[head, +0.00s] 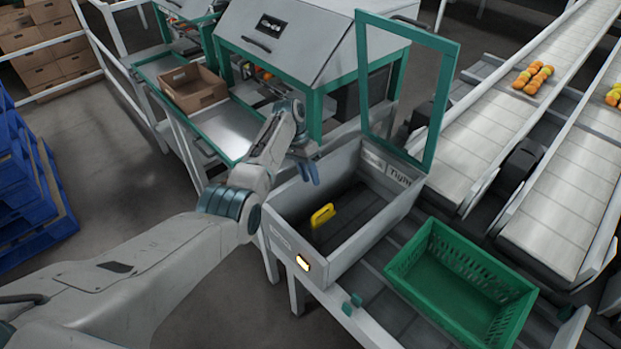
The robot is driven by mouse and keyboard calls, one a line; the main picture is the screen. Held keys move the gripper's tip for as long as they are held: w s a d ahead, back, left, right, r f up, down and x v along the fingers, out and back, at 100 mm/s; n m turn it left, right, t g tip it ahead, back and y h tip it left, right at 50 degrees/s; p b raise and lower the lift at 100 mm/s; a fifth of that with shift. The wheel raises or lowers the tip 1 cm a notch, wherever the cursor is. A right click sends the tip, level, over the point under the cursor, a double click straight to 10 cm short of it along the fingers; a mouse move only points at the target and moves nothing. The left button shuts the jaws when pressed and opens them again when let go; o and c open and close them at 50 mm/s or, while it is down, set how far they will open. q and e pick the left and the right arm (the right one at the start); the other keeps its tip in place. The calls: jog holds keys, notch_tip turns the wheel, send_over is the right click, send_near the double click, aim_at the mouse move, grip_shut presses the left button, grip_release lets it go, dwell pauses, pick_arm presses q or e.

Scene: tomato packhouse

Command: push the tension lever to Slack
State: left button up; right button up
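The yellow tension lever (322,215) shows inside an open-topped grey housing (348,255), nearer its left wall. A label at the housing's far right end (399,176) seems to read "Tight". Another label on the near left wall (281,238) is too small to read. My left gripper (309,172), with blue fingers, hangs over the far left part of the housing, above and apart from the lever. Its fingers are small and seen at an angle, so their gap is unclear. My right gripper is out of view. The lever's base is hidden in the dark housing.
A green-framed guard (442,112) stands raised behind the housing. An empty green crate (457,284) sits to the right. Conveyors with tomatoes (532,76) run at the right. A cardboard box (193,87) lies on the back table.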

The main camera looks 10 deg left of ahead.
pick_arm(q)
jog(key=shift+d, duration=0.1)
jog(key=c, duration=0.5)
jog(key=shift+s+d+m, duration=0.15)
jog(key=shift+d+m, duration=0.2)
jog(key=shift+m, duration=0.35)
grip_shut()
jog(key=s+d+r+m+t+y+b, duration=0.25)
jog(key=s+d+m, duration=0.45)
jog(key=m, duration=0.9)
notch_tip(320, 180, down, 11)
jog(key=w+a+p, duration=0.1)
jog(key=w+p, duration=0.1)
jog(key=shift+w+a+m+y+p, duration=0.3)
jog(key=shift+w+a+y, duration=0.05)
jog(key=shift+a, duration=0.05)
